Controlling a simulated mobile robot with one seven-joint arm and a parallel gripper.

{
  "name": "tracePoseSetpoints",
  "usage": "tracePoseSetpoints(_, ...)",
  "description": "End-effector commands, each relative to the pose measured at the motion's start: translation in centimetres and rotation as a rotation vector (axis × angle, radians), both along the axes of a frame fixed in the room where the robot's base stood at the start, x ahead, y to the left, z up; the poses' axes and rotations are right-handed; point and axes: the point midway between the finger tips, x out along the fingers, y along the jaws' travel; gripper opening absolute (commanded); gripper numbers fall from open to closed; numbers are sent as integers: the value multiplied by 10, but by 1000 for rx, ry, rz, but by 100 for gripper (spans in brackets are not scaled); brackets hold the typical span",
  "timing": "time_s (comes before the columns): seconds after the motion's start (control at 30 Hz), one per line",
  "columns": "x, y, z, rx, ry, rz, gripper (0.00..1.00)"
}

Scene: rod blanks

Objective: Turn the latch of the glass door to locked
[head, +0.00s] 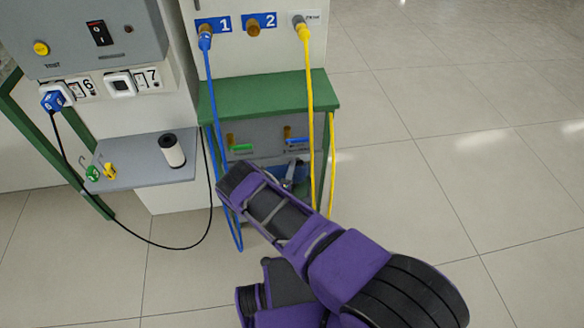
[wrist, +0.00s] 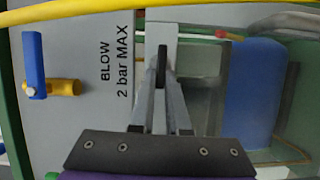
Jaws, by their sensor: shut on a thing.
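In the wrist view the glass door (wrist: 206,100) fills the right half, with a blue shape (wrist: 252,95) behind or beside its pane. A pale plate (wrist: 162,32) sits near the door's edge. My gripper (wrist: 161,72) is shut on a small dark piece, which appears to be the latch (wrist: 162,52). The latch runs lengthwise up the wrist picture, in line with my fingers. Its locked and unlocked marks are not visible. In the head view my gripper (head: 290,172) is at the lower cabinet front, and my arm hides most of the door.
A blue lever (wrist: 33,62) on a yellow valve (wrist: 65,87) is beside the "BLOW 2 bar MAX" lettering. A yellow hose (head: 309,110) and a blue hose (head: 212,110) hang before the cabinet. A grey shelf (head: 140,175) is at left. Open floor (head: 440,150) lies right.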

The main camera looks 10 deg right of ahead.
Motion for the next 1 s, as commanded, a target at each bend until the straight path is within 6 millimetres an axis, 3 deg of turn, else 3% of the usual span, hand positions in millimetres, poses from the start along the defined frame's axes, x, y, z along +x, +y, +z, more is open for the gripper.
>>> tracePoseSetpoints(0.67,6,0,3,-60,-9,3,0)
tracePoseSetpoints(0.7,6,0,3,-60,-9,3,19)
tracePoseSetpoints(0.83,6,0,4,-59,-9,3,42)
tracePoseSetpoints(1.0,6,0,3,-58,-9,3,44)
